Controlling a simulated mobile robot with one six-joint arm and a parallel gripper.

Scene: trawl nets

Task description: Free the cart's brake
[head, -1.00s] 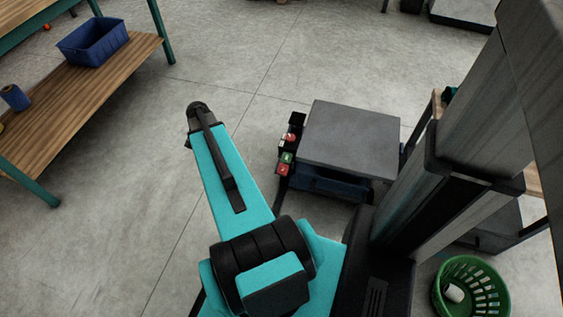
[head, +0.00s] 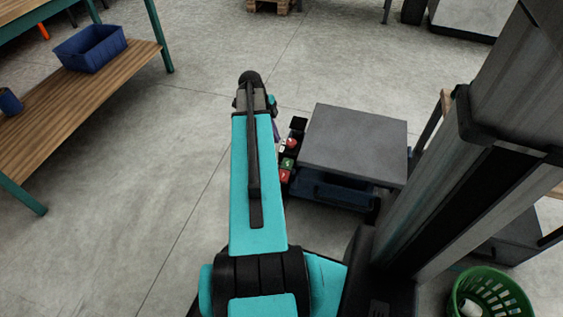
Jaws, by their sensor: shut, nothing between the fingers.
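A low cart-like unit with a flat grey top (head: 355,140) and a dark blue lower frame (head: 335,192) stands right of my arm in the head view. A narrow control strip (head: 288,163) with red and green buttons runs along its left side. I cannot make out which part is the brake. My arm reaches forward just left of this strip. Its black end joint shows, but the gripper itself is hidden beneath or behind the arm, so its fingers do not show.
A wooden bench shelf (head: 110,95) with a blue bin (head: 90,47) stands at the left. A green basket (head: 490,290) is at the lower right. A pallet (head: 273,5) lies at the back. The concrete floor left of my arm is clear.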

